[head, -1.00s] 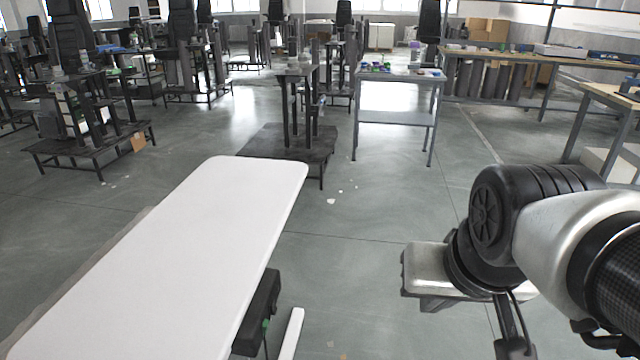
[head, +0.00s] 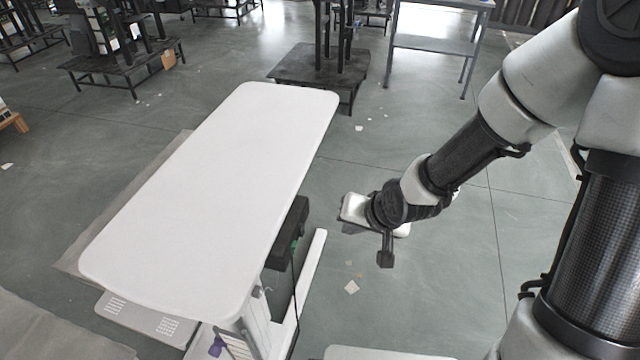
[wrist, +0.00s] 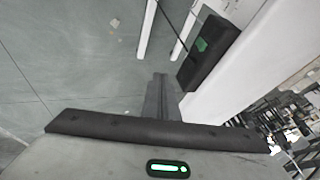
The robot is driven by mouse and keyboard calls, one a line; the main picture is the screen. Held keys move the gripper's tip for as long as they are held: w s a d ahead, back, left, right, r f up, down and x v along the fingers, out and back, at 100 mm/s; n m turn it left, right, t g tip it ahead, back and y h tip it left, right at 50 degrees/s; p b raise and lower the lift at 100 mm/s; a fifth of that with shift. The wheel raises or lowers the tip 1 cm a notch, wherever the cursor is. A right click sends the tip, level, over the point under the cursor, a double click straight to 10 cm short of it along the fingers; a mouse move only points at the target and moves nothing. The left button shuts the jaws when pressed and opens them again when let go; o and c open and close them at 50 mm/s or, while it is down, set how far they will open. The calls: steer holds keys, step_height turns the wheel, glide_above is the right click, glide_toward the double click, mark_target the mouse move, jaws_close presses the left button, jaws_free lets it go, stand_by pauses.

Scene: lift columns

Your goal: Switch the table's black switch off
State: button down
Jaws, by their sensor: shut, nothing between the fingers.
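The black switch box (head: 288,235) with a small green part is fixed under the right edge of the white table (head: 200,180). In the wrist view the black box (wrist: 210,55) shows a green patch on its face, up and right of the fingertips. I cannot tell whether the switch is on or off. My gripper (head: 350,229) is right of the box in the head view, apart from it, its fingers mostly hidden by the hand.
A dark cable hangs from the box. A white floor beam (head: 308,280) of the table's base runs below it. A dark platform (head: 318,66) and a grey bench (head: 435,44) stand farther back. The floor between the table and my arm is mostly clear.

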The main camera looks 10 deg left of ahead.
mark_target(302, 230)
steer(key=shift+w+a+f+y, duration=0.15)
steer(key=shift+a+y, duration=0.25)
steer(key=shift+a, duration=0.7)
steer(key=w+a+f+b, duration=0.4)
steer(key=a+f, duration=0.3)
steer(key=f, duration=0.2)
steer(key=shift+w+a+b, duration=0.3)
steer(key=shift+a+b, duration=0.1)
steer(key=shift+b, duration=0.35)
